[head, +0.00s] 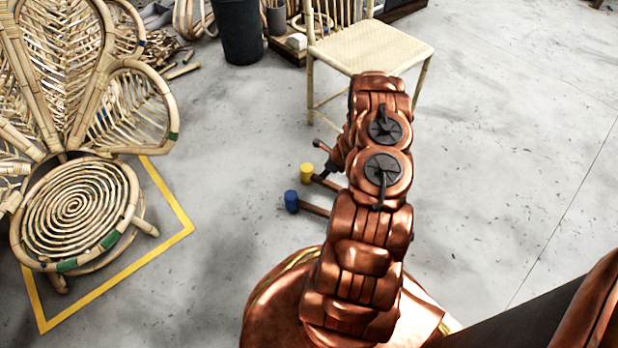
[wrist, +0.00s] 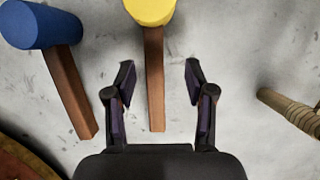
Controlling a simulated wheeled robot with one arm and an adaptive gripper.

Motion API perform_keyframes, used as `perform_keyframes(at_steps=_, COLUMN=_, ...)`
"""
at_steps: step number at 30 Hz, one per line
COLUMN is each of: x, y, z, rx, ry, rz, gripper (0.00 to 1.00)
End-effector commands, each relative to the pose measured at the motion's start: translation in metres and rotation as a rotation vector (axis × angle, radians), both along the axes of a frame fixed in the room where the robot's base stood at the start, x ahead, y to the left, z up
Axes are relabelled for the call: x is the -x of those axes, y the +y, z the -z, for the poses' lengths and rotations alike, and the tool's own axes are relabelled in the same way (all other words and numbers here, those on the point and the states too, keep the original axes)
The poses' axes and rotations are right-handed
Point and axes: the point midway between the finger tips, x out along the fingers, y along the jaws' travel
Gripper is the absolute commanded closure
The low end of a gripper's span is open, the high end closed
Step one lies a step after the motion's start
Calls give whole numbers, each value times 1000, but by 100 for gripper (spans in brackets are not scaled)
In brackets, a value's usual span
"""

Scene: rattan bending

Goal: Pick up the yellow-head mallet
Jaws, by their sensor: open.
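The yellow-head mallet (head: 307,170) lies on the grey floor in the head view, its brown handle partly hidden behind my arm. In the wrist view its yellow head (wrist: 150,10) is at the top edge and its wooden handle (wrist: 154,80) runs down between my fingers. My gripper (wrist: 159,78) is open and empty, with one finger on each side of the handle. I cannot tell how high the fingers are above it. The gripper tips are mostly hidden by my arm in the head view.
A blue-head mallet (head: 291,201) lies close by, left of the yellow one in the wrist view (wrist: 40,25). A rattan chair (head: 370,46) stands behind; a rattan pole (wrist: 290,112) shows at right in the wrist view. A peacock-back rattan chair (head: 75,215) stands left. Floor at right is clear.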

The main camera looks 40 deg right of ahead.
Motion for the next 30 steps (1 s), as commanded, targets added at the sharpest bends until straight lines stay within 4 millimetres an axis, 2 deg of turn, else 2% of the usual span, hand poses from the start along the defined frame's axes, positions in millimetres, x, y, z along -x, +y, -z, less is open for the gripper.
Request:
perform_keyframes(at_steps=5, x=-4, y=3, z=11, rx=0, ry=0, rz=1, gripper=46)
perform_keyframes(at_steps=15, x=-18, y=14, z=50, rx=0, ry=1, rz=0, gripper=46)
perform_keyframes(at_steps=23, x=-20, y=14, z=52, rx=0, ry=1, rz=2, gripper=46)
perform_keyframes(at_steps=24, x=-19, y=14, z=52, rx=0, ry=1, rz=2, gripper=47)
perform_keyframes(at_steps=30, x=-19, y=14, z=52, rx=0, ry=1, rz=2, gripper=68)
